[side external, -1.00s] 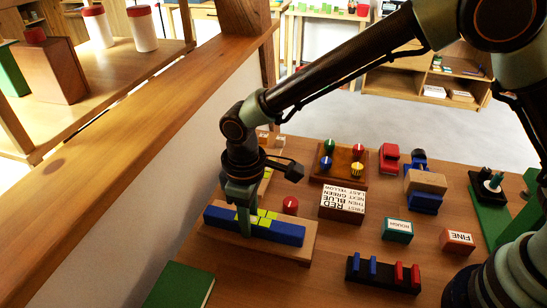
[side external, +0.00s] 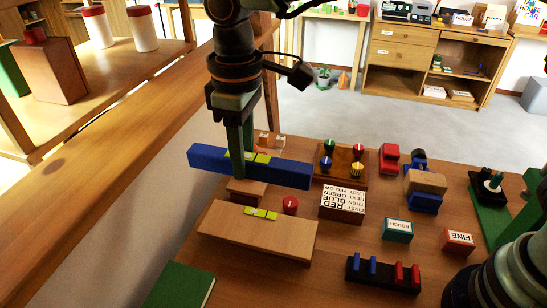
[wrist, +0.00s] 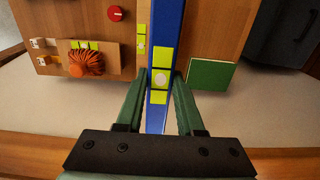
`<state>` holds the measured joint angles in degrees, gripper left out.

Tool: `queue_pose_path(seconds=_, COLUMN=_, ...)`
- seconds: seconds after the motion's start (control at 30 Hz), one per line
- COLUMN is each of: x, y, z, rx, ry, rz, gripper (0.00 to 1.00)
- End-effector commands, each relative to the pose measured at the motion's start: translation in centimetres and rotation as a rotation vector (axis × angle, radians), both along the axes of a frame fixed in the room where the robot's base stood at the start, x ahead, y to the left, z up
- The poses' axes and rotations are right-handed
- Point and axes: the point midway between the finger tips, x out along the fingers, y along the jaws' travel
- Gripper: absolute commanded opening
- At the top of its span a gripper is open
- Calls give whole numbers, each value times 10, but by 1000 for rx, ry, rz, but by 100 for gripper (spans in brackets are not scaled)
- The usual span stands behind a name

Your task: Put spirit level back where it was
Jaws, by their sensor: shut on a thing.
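The spirit level is a long blue bar (side external: 290,174) with yellow-green patches at its middle. My gripper (side external: 242,165) is shut on it near those patches and holds it in the air, above and behind a light wooden board. The wooden board (side external: 285,238) lies on the bench with a small yellow-green strip (side external: 260,213) on top. In the wrist view the level (wrist: 165,30) runs lengthwise between the fingers of my gripper (wrist: 161,76). Its near end is partly hidden by the gripper body.
A red knob (side external: 290,205) stands behind the board. A lettered block (side external: 342,204) and a peg rack (side external: 383,273) are to its right. A green book (side external: 180,287) lies at front left. A wooden block (side external: 246,190) is below the level. An orange coil (wrist: 87,62) shows in the wrist view.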

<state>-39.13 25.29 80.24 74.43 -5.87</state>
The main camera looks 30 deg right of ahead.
Motion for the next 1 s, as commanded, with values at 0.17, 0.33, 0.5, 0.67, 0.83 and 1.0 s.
queue_pose_path(seconds=0.17, x=1, y=0, z=31, rx=2, ry=-2, rz=0, gripper=0)
queue_pose_path(seconds=0.33, x=6, y=-4, z=42, rx=0, ry=0, rz=-41, gripper=0)
queue_pose_path(seconds=0.5, x=41, y=-33, z=36, rx=-1, ry=2, rz=-296, gripper=0)
queue_pose_path(seconds=0.67, x=90, y=-87, z=24, rx=-1, ry=2, rz=-706, gripper=0)
queue_pose_path(seconds=0.83, x=132, y=-149, z=10, rx=-1, ry=2, rz=-1129, gripper=0)
queue_pose_path(seconds=1.0, x=154, y=-196, z=0, rx=-1, ry=1, rz=-1421, gripper=0)
